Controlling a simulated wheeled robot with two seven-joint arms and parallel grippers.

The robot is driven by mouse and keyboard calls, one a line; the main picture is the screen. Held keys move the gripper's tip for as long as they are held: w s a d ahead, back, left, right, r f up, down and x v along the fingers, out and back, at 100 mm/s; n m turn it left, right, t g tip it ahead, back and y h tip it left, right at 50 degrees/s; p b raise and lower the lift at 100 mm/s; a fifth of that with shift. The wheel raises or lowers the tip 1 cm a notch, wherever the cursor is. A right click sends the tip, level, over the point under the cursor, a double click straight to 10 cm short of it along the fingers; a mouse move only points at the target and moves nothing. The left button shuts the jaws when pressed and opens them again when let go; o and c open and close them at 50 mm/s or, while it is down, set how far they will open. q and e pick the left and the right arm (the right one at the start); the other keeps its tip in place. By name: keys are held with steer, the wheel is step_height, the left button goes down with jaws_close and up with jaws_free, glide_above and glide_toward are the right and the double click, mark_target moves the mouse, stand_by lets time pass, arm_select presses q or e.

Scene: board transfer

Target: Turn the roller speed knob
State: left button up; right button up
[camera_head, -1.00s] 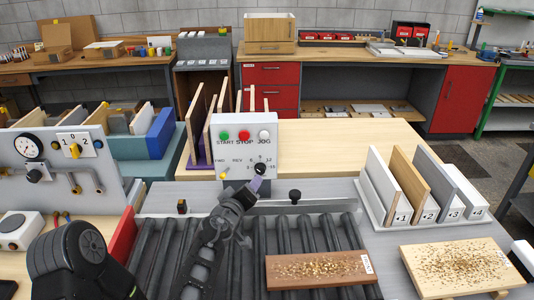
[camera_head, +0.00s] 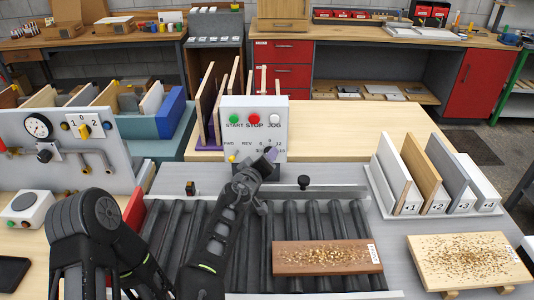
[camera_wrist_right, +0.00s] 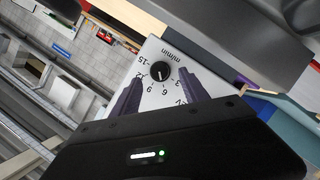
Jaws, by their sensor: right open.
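The roller speed knob (camera_wrist_right: 160,74) is a round black dial on a white panel, with numbers around it and a light pointer mark. In the head view it is mostly hidden behind my right gripper (camera_head: 269,153), on the front of the white control box (camera_head: 240,110). In the right wrist view my right gripper (camera_wrist_right: 155,77) is open, with its purple fingers on either side of the knob. I cannot tell whether they touch it. My left arm shows at the lower left of the head view; its gripper is out of sight.
Green, red and white buttons sit above the knob. Below the box is a roller conveyor (camera_head: 313,220) with a brown board (camera_head: 300,258) on it. A rack (camera_head: 377,202) of numbered boards stands at the right. A gauge panel (camera_head: 75,140) stands at the left.

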steer(key=x, duration=0.2)
steer(key=shift+w+d+f, duration=0.1)
steer(key=shift+w, duration=0.3)
steer(key=shift+c, duration=0.4)
jaws_close()
